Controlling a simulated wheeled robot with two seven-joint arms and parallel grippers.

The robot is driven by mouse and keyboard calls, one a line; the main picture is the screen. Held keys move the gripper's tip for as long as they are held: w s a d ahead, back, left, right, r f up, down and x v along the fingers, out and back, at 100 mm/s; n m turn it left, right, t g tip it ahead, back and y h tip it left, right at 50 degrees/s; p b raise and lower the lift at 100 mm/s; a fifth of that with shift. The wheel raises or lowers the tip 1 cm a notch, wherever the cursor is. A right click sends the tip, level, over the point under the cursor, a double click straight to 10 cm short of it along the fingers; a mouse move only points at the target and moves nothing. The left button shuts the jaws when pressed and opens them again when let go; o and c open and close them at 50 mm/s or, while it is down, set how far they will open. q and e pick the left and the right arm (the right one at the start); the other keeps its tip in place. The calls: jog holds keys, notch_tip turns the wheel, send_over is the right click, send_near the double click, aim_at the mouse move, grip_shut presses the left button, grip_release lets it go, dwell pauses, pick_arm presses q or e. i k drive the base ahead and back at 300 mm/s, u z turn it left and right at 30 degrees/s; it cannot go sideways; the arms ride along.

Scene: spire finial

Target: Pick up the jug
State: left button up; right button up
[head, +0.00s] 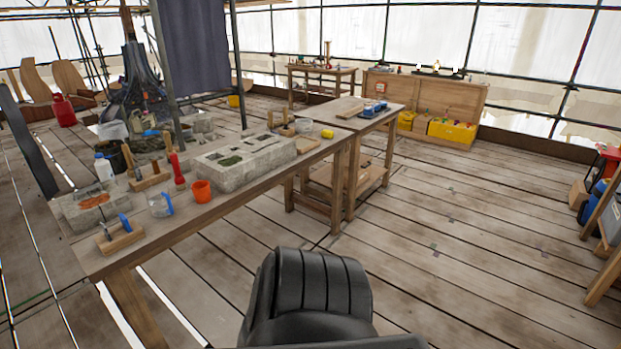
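A clear jug with a blue handle (160,205) stands upright on the long wooden workbench (235,205), near its front left part. Its handle is on the right side. An orange cup (202,191) stands to the right of the jug, a small gap away. Neither my left nor my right gripper is in view.
Around the jug are a wooden block with a blue-handled tool (121,238), a stone block (95,208), a red-handled tool (177,168) and a large carved stone (240,162). A white bottle (103,168) stands behind. The plank floor (440,240) at right is largely clear.

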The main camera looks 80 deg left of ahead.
aim_at(157, 193)
jog(key=u, duration=3.55)
